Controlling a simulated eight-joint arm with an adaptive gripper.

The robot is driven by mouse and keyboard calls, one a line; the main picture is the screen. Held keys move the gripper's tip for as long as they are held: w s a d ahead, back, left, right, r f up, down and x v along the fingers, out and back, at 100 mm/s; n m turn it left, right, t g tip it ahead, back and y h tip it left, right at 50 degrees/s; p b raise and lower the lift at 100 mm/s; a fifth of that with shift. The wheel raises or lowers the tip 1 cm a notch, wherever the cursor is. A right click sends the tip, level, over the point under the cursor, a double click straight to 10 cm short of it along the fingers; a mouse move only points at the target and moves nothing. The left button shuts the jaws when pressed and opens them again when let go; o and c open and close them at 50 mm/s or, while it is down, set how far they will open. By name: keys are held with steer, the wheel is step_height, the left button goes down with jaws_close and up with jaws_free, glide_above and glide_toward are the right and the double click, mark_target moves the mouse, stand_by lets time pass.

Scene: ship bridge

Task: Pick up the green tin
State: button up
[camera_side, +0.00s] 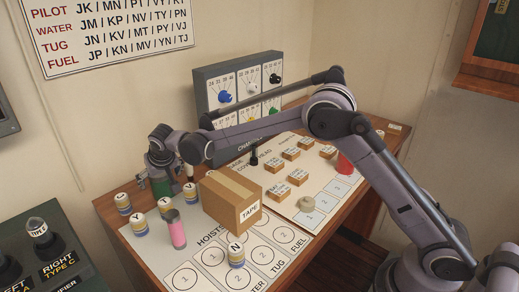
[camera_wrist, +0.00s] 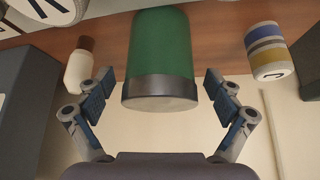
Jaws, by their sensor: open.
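The green tin (camera_wrist: 160,50) stands in the middle of the wrist view, with a grey metal band at one end. My gripper (camera_wrist: 160,92) is open, with one finger on each side of the tin's banded end and visible gaps between fingers and tin. In the side view my gripper (camera_side: 163,172) is at the back left of the desk, pointing down over the tin (camera_side: 161,188), which is mostly hidden behind the gripper and nearby tins.
A lettered striped tin (camera_wrist: 268,50) and a white bottle with a brown cap (camera_wrist: 80,68) flank the green tin. A pink cylinder (camera_side: 176,232), a striped tin marked Y (camera_side: 139,223) and a cardboard TAPE box (camera_side: 225,203) stand nearer. A grey dial panel (camera_side: 205,92) stands behind.

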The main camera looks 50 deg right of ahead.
steer(key=c, duration=1.4)
steer(key=shift+r, duration=0.1)
steer(key=shift+c, duration=0.3)
